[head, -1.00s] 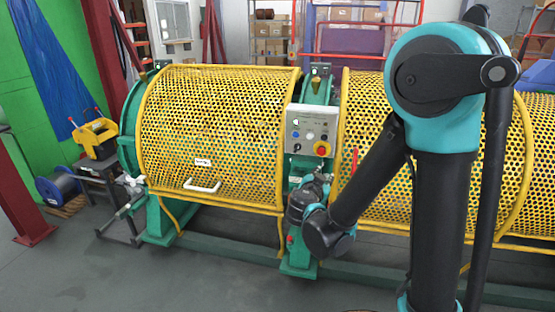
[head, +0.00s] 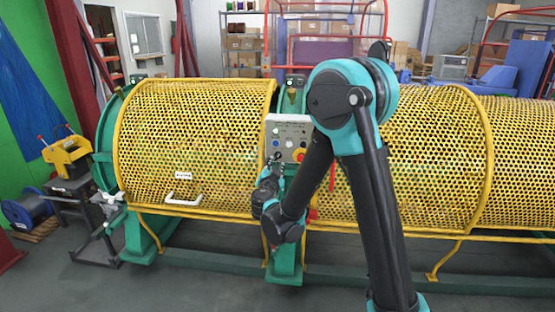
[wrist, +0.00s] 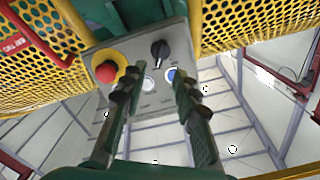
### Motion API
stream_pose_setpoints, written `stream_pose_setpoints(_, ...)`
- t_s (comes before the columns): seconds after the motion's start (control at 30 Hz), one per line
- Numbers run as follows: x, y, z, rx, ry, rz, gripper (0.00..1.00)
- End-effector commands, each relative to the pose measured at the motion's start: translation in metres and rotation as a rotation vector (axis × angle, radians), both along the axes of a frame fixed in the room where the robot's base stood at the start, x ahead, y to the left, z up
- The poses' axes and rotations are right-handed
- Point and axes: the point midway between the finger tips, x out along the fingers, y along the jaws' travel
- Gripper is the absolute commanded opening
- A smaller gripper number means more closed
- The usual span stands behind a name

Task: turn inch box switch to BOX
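The grey control box (head: 299,122) stands on the green post between the yellow mesh guards. It also shows in the wrist view (wrist: 145,103). A black rotary switch (wrist: 159,51) sits on its face, beside a red mushroom button (wrist: 105,72) on a yellow base. The switch labels are too small to read, so I cannot tell its position. My gripper (wrist: 152,88) is open and empty, with its two fingers spread in front of the box and the switch beyond their tips. In the head view my gripper (head: 270,172) is just below the box, partly hidden by my arm.
Yellow mesh guards (head: 195,140) flank the box on both sides. A red handle (wrist: 38,35) shows at the wrist view's upper left. A white handle (head: 183,200) is on the left guard. Grey floor (head: 200,280) lies open in front of the machine.

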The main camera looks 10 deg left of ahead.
Motion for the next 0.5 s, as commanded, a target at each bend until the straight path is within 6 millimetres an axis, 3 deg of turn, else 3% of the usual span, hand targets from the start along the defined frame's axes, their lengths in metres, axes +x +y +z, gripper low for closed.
stream_pose_setpoints(0.2,0.039,-0.002,0.000,0.000,0.000,-0.002,0.30)
stream_pose_setpoints(0.5,0.060,-0.002,0.000,0.000,0.000,-0.001,0.30)
